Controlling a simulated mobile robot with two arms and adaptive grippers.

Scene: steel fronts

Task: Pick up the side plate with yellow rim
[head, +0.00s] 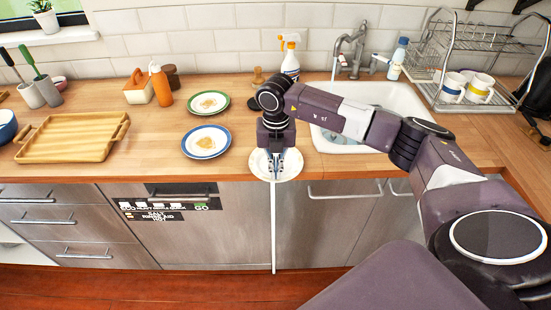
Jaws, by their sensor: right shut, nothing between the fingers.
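A pale plate (289,173) lies at the counter's front edge, mostly under my right gripper; its rim looks cream, and I cannot clearly make out a yellow band. My right gripper (276,172) points down over the middle of this plate, its fingers shut with nothing between them. Whether the fingertips touch the plate I cannot tell. The gripper hides part of the plate's middle. My left gripper is not in view.
A sink (400,100) with a tap (350,48) lies behind my right arm. A spray bottle (290,60) stands behind the gripper. A wooden tray (75,138) and an orange bottle (161,85) are at left. A dish rack (480,40) and mugs (481,88) are at right.

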